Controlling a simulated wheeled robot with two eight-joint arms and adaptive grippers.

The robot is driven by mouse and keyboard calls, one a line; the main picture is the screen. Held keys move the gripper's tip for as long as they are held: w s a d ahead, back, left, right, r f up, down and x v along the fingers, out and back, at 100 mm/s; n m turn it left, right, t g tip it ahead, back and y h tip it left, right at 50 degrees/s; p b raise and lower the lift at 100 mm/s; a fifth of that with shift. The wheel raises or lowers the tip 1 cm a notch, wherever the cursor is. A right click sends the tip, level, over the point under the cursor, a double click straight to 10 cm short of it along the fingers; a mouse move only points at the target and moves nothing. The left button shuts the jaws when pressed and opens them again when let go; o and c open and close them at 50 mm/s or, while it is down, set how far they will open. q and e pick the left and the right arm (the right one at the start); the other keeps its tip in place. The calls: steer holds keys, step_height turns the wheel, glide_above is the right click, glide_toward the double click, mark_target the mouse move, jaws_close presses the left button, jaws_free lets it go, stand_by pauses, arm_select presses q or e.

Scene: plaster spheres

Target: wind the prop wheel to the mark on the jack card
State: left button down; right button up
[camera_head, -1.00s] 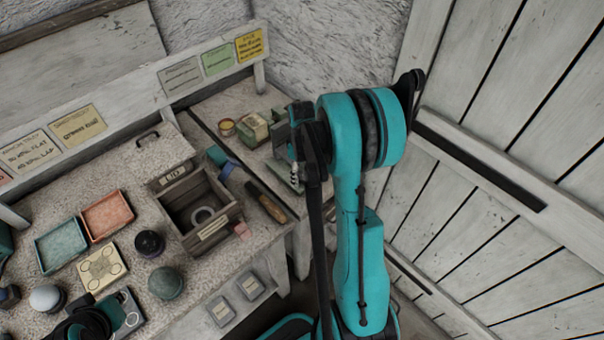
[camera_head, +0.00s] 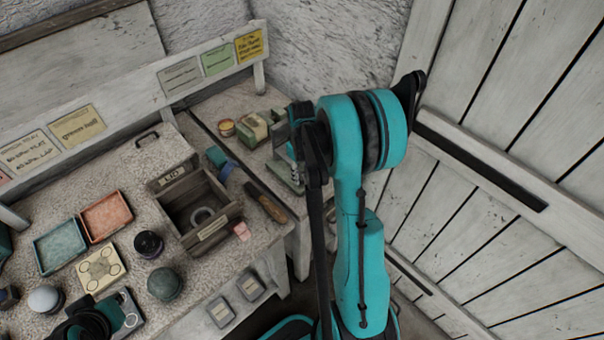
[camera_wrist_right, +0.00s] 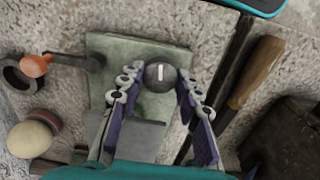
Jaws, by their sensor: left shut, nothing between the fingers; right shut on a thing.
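The prop wheel (camera_wrist_right: 161,72) is a small dark round knob with a pale line on its face, in the right wrist view. It sits on a grey-green jack (camera_wrist_right: 135,45) with a flat plate. My right gripper (camera_wrist_right: 158,82) has its fingers on either side of the wheel and is shut on it. In the head view, my right arm largely hides this gripper and the wheel. My left gripper (camera_head: 118,312) is at the lower left of the head view, partly cut off, shut and empty. A yellow card (camera_head: 249,45) hangs on the back rail; I cannot read which card is the jack card.
A wooden-handled tool (camera_head: 266,203) lies beside the jack. An open wooden box (camera_head: 213,232) holds a ring. Trays (camera_head: 107,215), small spheres (camera_head: 165,283) and a dark cup (camera_head: 149,243) stand on the bench's left. An orange-knobbed lever (camera_wrist_right: 36,65) shows left of the jack.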

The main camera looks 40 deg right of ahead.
mark_target(303, 175)
steer(key=m, duration=0.5)
steer(key=shift+m+b, duration=0.3)
steer(key=shift+b, duration=0.1)
steer(key=m, duration=0.5)
steer(key=shift+m, duration=0.4)
steer(key=shift+b, duration=0.3)
steer(key=o, duration=1.2)
steer(key=shift+c, duration=0.2)
steer(key=shift+r, duration=4)
